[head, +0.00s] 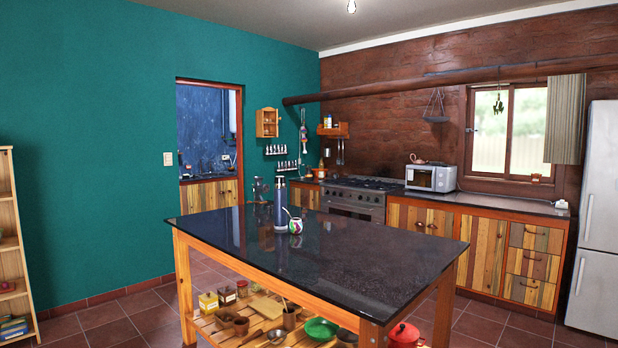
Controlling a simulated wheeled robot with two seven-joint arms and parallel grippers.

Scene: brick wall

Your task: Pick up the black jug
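A tall, dark blue-grey flask-like vessel (281,205) stands upright on the black-topped wooden island (350,258), towards its far side. It is the nearest match I see to a black jug, but I cannot tell for sure that it is the jug. A small round cup with a straw (295,226) stands just in front of it, to the right. Neither of my grippers shows in the head view.
The island's lower shelf holds jars, a green bowl (321,329), a red pot (404,335) and other kitchenware. A stove (353,200), microwave (431,178) and fridge (603,220) line the back and right. Most of the island top is bare. Tiled floor is open at left.

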